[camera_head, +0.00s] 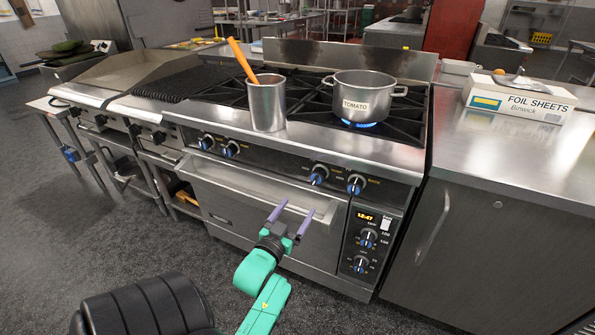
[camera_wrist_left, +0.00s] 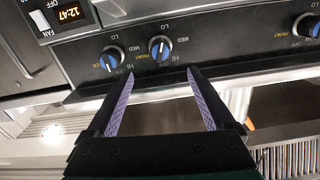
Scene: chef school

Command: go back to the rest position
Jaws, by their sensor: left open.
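My left gripper (camera_head: 291,218) is open and empty, in front of the oven door of the steel range (camera_head: 255,210). Its two purple fingers point up toward the front panel and stand apart. In the left wrist view, the fingers (camera_wrist_left: 160,98) reach toward the control panel with two blue-marked knobs (camera_wrist_left: 160,48) just beyond them; I cannot tell the exact gap. My right gripper shows in neither view.
A pot labelled TOMATO (camera_head: 362,97) sits over a lit blue flame. A steel container (camera_head: 267,103) holding an orange-handled utensil stands at the range's front edge. A foil box (camera_head: 518,98) lies on the right counter (camera_head: 500,150). Dark floor (camera_head: 130,235) lies open at left.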

